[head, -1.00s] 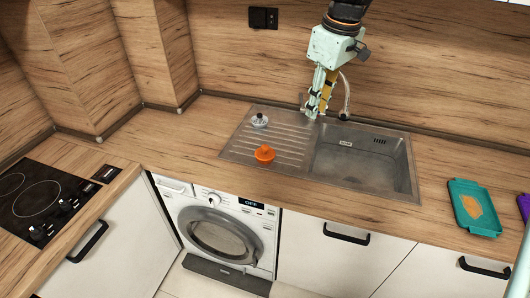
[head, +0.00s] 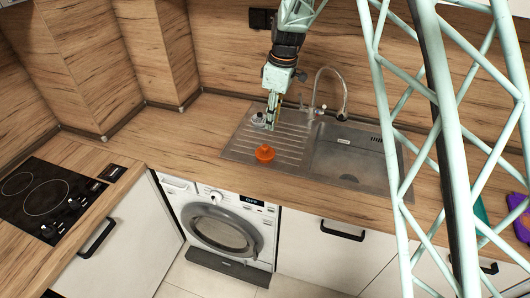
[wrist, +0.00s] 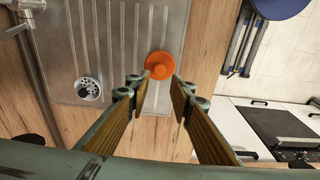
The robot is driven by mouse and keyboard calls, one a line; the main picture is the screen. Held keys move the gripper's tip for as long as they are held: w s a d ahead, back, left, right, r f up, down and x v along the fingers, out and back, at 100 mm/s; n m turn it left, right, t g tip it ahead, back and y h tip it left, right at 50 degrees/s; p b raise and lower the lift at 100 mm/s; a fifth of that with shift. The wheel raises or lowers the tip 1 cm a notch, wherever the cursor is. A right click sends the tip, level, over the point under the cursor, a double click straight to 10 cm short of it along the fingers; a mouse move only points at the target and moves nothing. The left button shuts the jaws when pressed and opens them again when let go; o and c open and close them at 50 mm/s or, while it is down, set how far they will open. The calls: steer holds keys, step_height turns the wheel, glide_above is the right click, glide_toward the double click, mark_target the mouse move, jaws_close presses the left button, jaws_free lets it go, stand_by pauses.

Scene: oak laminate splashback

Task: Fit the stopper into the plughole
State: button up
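A round metal disc with dark holes and a dark knob (head: 259,120), looking like a sink stopper, lies at the back of the drainboard; it also shows in the wrist view (wrist: 88,89). A round orange piece with a raised knob (head: 265,153) lies near the drainboard's front edge, also in the wrist view (wrist: 160,65). My gripper (head: 271,126) hangs over the drainboard, close beside the metal disc in the head view. In the wrist view its fingertips (wrist: 157,84) are apart and empty, with the orange piece just beyond them. The plughole shows only faintly on the basin floor (head: 348,178).
The sink basin (head: 330,160) lies right of the drainboard, with a curved tap (head: 343,92) behind it. A pale green lattice structure crosses the right side of the head view and partly hides a teal object and a purple one (head: 518,215). The countertop (head: 170,135) left of the sink is clear.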

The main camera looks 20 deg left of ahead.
mark_target(265, 146)
steer(key=shift+a+f, duration=0.55)
steer(key=shift+a, duration=0.05)
steer(key=shift+f, duration=0.1)
steer(key=shift+a+f+p, duration=0.15)
steer(key=shift+f, duration=1.25)
steer(key=shift+a+f+p, duration=0.1)
steer(key=shift+a+f, duration=0.1)
steer(key=shift+f, duration=1.15)
steer(key=shift+a+f+p, duration=0.15)
steer(key=shift+f, duration=1.25)
steer(key=shift+f, duration=0.15)
steer(key=shift+a+f+p, duration=0.2)
steer(key=shift+f+p, duration=0.05)
steer(key=shift+f, duration=1)
steer(key=shift+a+f+p, duration=0.15)
steer(key=shift+f+p, duration=0.05)
steer(key=shift+f, duration=1)
steer(key=c, duration=0.5)
steer(key=shift+r, duration=0.1)
